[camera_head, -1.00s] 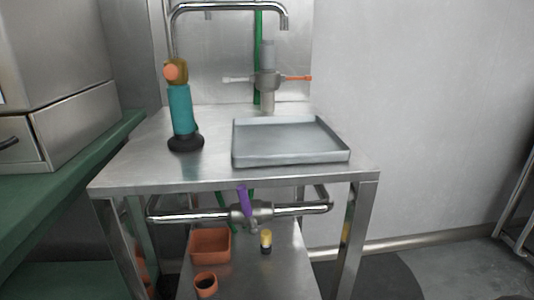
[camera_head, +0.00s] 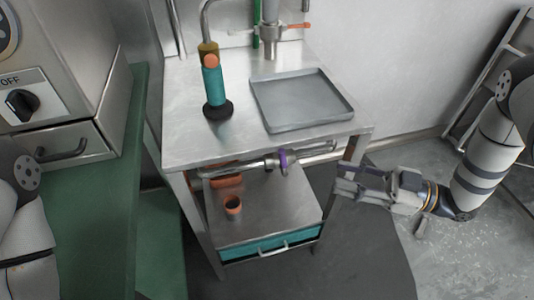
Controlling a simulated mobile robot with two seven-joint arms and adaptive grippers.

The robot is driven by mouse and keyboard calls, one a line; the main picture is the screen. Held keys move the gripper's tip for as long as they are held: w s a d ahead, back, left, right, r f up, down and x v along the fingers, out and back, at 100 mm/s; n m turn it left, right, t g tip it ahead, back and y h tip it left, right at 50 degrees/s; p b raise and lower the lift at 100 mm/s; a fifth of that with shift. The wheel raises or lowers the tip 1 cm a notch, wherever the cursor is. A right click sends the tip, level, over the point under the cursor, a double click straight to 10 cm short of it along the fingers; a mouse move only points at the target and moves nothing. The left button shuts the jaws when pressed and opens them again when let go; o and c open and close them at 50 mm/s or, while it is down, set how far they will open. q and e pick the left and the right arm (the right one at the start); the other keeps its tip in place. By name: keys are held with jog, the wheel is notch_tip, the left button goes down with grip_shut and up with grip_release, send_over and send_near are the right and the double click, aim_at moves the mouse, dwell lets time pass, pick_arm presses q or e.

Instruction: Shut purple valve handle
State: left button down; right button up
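The purple valve handle (camera_head: 283,161) sits on the metal pipe (camera_head: 318,150) that runs under the front edge of the steel tabletop. It looks short and stands roughly crosswise to the pipe. My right gripper (camera_head: 342,182) is to the right of the handle, beside the table's front right leg. It is apart from the handle, and its fingers look open with nothing between them. My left gripper is out of view; only part of my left arm shows at the left edge.
A grey tray (camera_head: 257,101) and a teal grinder (camera_head: 215,88) stand on the tabletop. The lower shelf (camera_head: 290,205) holds terracotta pots (camera_head: 233,206), above a teal drawer (camera_head: 262,249). A green counter (camera_head: 95,215) is on the left. Floor at the right is clear.

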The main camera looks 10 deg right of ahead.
aim_at(283, 159)
jog(key=x, duration=1.1)
jog(key=shift+w+a, duration=0.25)
grip_shut()
